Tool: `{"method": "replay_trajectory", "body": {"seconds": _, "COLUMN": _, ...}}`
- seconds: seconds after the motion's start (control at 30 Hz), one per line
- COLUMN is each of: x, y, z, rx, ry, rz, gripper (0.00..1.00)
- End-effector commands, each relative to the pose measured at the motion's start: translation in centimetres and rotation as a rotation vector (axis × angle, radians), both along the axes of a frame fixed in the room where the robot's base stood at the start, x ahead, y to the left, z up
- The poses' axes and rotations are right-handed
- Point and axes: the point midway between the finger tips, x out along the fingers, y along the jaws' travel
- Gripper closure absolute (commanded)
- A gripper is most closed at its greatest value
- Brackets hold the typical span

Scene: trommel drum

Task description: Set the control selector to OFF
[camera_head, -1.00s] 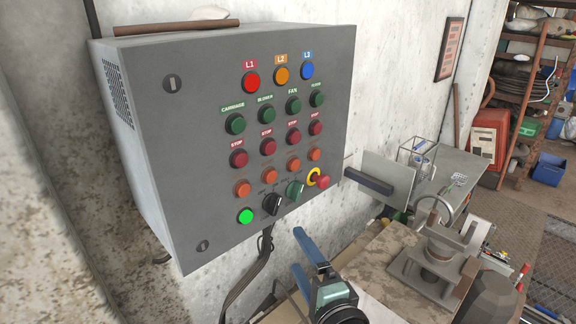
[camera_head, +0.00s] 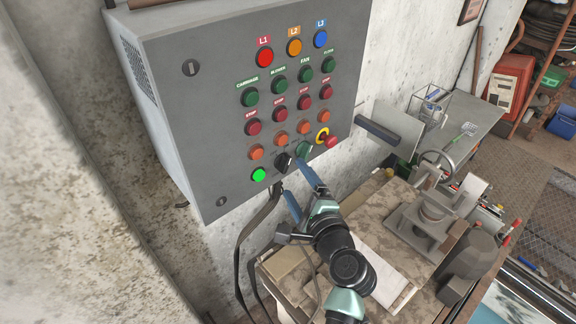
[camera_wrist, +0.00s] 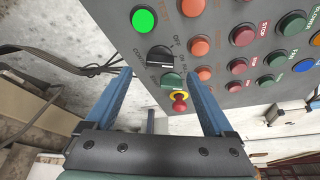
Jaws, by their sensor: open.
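The control selector is a black rotary knob (camera_head: 283,162) low on the grey panel, right of the lit green lamp. In the wrist view the black knob (camera_wrist: 160,58) sits beside the lettering CONTROL, OFF and ON. I cannot clearly tell which mark it points to. A green selector (camera_wrist: 172,82) is next to it; it also shows in the head view (camera_head: 304,149), close behind a finger. My gripper (camera_head: 294,178) has blue fingers and is open and empty, just below the selectors. In the wrist view the knobs appear between the fingertips (camera_wrist: 158,76), with no contact visible.
A red emergency stop (camera_head: 330,140) with a yellow ring is right of the selectors. Rows of orange, red and green buttons sit above. Black cables (camera_head: 262,215) hang below the grey box (camera_head: 215,120). A cluttered bench (camera_head: 375,215) stands below right.

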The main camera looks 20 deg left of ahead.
Motion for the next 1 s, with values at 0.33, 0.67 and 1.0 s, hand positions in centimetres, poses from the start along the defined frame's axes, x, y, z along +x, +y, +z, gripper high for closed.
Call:
{"method": "replay_trajectory", "body": {"seconds": 0.33, "x": 3.8, "y": 2.8, "z": -0.7, "rx": -0.001, "ry": -0.001, "rz": 0.0, "gripper": 0.12}}
{"method": "replay_trajectory", "body": {"seconds": 0.67, "x": 4.5, "y": 3.3, "z": -0.9, "rx": -0.002, "ry": -0.001, "rz": 0.0, "gripper": 0.12}}
{"method": "replay_trajectory", "body": {"seconds": 1.0, "x": 4.5, "y": 3.2, "z": -0.9, "rx": -0.002, "ry": -0.001, "rz": 0.0, "gripper": 0.52}}
